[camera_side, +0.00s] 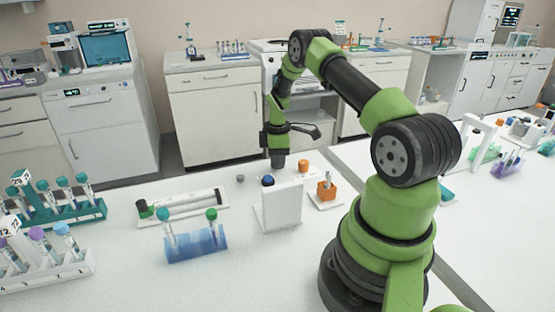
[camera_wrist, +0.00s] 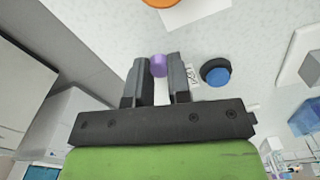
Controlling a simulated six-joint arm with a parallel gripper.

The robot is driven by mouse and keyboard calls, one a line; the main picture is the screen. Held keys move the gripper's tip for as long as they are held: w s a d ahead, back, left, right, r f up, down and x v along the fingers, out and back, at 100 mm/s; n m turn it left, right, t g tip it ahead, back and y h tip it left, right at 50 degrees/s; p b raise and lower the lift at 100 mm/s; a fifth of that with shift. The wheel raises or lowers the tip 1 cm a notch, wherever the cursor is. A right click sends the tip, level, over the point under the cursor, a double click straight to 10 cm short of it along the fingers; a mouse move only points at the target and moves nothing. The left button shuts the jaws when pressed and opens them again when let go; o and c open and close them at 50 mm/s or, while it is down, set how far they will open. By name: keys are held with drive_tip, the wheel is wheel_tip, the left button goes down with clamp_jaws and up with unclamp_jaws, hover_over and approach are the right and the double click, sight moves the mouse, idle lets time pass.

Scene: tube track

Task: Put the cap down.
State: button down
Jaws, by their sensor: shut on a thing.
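In the wrist view a small purple cap (camera_wrist: 158,65) sits between the fingertips of my gripper (camera_wrist: 159,72), which is shut on it. In the side view my gripper (camera_side: 278,160) points down over the bench, behind the white upright panel. The cap cannot be made out there. I cannot tell how far the cap is above the bench surface.
A blue-topped dark round thing (camera_wrist: 215,72) lies close to the right of the fingers. An orange thing (camera_side: 303,165) and an orange block (camera_side: 326,191) stand nearby. The white panel (camera_side: 280,207) and a blue tube rack (camera_side: 196,245) stand in front.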

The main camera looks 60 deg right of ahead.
drive_tip(key=shift+f, duration=0.15)
drive_tip(key=c, duration=1.1)
unclamp_jaws()
drive_tip(key=shift+o, duration=0.2)
